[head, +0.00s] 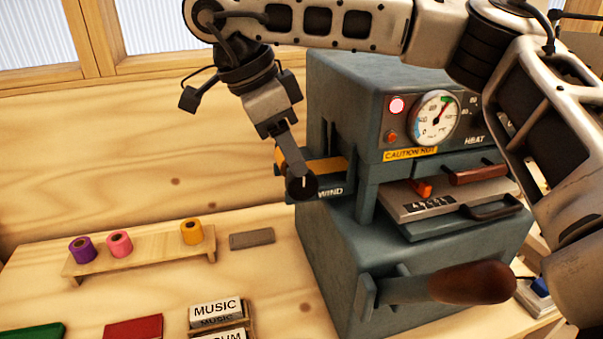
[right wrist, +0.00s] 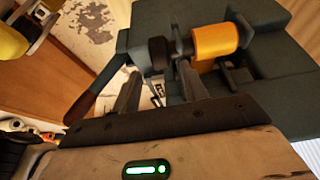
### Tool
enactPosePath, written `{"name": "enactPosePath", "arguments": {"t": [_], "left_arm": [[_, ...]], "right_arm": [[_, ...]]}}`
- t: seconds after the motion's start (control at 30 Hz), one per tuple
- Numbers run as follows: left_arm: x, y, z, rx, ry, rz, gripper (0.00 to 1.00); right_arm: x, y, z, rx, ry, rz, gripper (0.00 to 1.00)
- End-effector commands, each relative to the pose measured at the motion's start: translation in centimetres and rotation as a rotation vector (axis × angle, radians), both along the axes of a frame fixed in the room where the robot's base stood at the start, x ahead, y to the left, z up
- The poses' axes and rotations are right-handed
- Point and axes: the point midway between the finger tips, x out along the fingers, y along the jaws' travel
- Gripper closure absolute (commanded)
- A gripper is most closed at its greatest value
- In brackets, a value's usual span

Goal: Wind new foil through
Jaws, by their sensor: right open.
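The grey-green foil machine (head: 345,235) stands at the right of the bench. A gold foil roll (right wrist: 215,43) is mounted at its side, and its gold edge shows in the head view (head: 325,166). A dark round winding knob (head: 302,187) sits beside the WIND label; it also shows in the right wrist view (right wrist: 160,52). My right gripper (head: 292,160) is at this knob, open, with its fingers pointing down. In the right wrist view the fingertips (right wrist: 160,70) straddle the knob's area; contact cannot be told. My left gripper is not in view.
A wooden rack (head: 140,252) holds purple (head: 83,250), pink (head: 119,243) and yellow (head: 191,232) rolls. A grey block (head: 251,239) lies beside it. Red-brown lever handle (head: 472,283) juts from the machine's front. A MUSIC block (head: 215,311) and red piece (head: 133,328) lie at the front.

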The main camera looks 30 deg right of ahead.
Motion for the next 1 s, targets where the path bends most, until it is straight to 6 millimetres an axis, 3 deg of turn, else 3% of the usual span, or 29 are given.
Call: {"name": "enactPosePath", "arguments": {"t": [0.1,0.3,0.67,0.7,0.83,0.87,1.0], "left_arm": [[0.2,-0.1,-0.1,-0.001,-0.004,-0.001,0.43],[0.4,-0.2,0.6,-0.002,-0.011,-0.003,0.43],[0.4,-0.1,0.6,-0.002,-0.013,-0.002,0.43],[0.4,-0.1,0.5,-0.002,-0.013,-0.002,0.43],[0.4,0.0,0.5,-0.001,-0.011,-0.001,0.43],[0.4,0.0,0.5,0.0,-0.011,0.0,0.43],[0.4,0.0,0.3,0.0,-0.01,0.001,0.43]], "right_arm": [[-0.2,-0.9,-2.3,0.001,0.003,0.001,0.56],[-0.4,-1.8,-4.1,-0.002,0.0,-0.001,0.56],[-0.5,-1.9,-4.8,0.0,0.0,0.0,0.56],[-0.5,-1.9,-4.8,0.0,0.0,0.0,0.59],[-0.4,-1.9,-4.8,0.0,0.0,0.0,0.95],[-0.4,-1.9,-4.8,0.0,0.0,0.0,1.0],[-0.5,-2.0,-4.9,0.008,-0.001,0.0,1.0]]}}
